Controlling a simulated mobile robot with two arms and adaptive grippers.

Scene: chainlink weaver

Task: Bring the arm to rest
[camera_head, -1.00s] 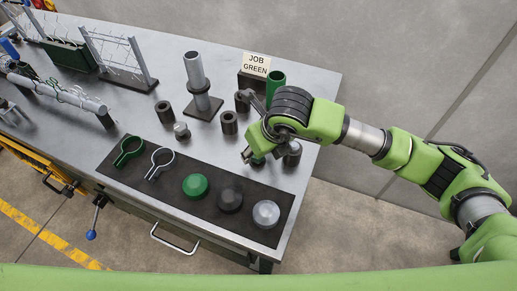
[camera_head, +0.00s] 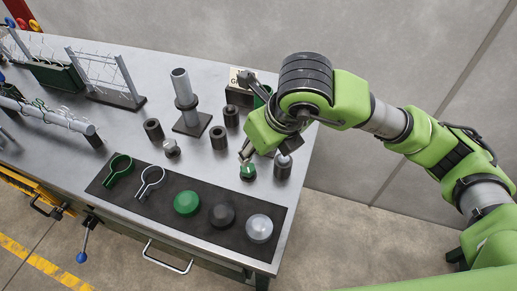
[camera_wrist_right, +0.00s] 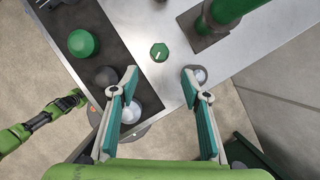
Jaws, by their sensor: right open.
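My right arm reaches in from the right in the head view. Its gripper (camera_head: 246,152) hangs above the table's right end, over a small green hexagonal piece (camera_head: 247,172). In the wrist view the two fingers (camera_wrist_right: 162,90) are wide apart with nothing between them. The green piece (camera_wrist_right: 159,52) lies beyond the fingertips, apart from them, on the bare metal. A dark cylinder with a grey rounded top (camera_head: 283,165) stands just right of the gripper.
The black mat (camera_head: 273,250) on the metal table carries two ring-shaped clamps and green, dark and grey domes. Behind are a grey post (camera_head: 183,90), several dark cylinders and a partly hidden sign (camera_head: 238,88). Wire racks (camera_head: 128,75) stand at left. Right of the table is open floor.

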